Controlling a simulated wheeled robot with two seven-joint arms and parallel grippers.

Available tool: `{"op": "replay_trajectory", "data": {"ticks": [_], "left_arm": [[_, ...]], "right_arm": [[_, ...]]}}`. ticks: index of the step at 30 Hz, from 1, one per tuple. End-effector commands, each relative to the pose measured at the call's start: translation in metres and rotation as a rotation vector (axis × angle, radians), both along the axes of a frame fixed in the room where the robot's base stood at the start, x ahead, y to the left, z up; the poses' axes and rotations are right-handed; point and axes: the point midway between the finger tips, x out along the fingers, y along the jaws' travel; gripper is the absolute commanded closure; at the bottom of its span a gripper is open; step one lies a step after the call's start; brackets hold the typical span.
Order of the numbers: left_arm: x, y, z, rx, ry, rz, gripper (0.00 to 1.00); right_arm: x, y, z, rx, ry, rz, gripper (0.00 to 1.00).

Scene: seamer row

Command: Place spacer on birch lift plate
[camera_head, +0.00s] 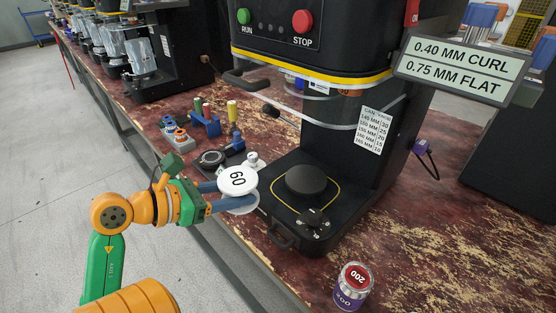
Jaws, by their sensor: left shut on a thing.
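My left gripper (224,190) comes in from the left, its blue-grey fingers shut on a white round spacer (238,177) marked 60. The spacer is held about level, with a wide white rim (240,207) showing below the fingers. It is in front and to the left of the seamer's black round lift plate (306,179), apart from it. The plate is bare and sits inside a yellow outline on the seamer's black base. No birch label or wood shows on it. My right gripper is not in view.
The seamer head (320,35) overhangs the lift plate. A black dial (313,221) and front handle (280,238) are on the base. A can marked 200 (353,286) stands at front right. Small tools and a blue holder (205,126) lie behind the gripper.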

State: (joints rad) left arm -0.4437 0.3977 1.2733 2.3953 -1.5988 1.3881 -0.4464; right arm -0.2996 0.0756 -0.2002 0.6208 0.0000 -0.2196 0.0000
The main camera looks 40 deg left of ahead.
Motion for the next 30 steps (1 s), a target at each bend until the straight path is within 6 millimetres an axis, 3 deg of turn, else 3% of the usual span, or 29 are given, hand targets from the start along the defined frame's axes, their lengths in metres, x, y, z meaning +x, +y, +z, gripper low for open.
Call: {"op": "replay_trajectory", "data": {"ticks": [2,12,16,19,24,30], "left_arm": [[0.012,-0.002,0.003,-0.002,-0.004,-0.002,1.00],[0.129,-0.026,0.008,-0.005,-0.007,0.000,1.00],[0.162,-0.032,0.005,-0.004,-0.004,0.002,1.00],[0.173,-0.035,0.000,-0.003,-0.001,0.002,1.00],[0.175,-0.036,-0.032,-0.004,0.001,0.002,1.00],[0.175,-0.036,-0.035,0.001,-0.001,0.001,1.00]], "right_arm": [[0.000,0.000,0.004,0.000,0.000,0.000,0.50],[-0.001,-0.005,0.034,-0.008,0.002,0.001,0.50],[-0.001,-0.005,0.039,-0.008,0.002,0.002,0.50],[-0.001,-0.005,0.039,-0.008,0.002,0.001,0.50],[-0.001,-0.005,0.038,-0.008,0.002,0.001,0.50],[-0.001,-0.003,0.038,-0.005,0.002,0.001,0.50]]}}
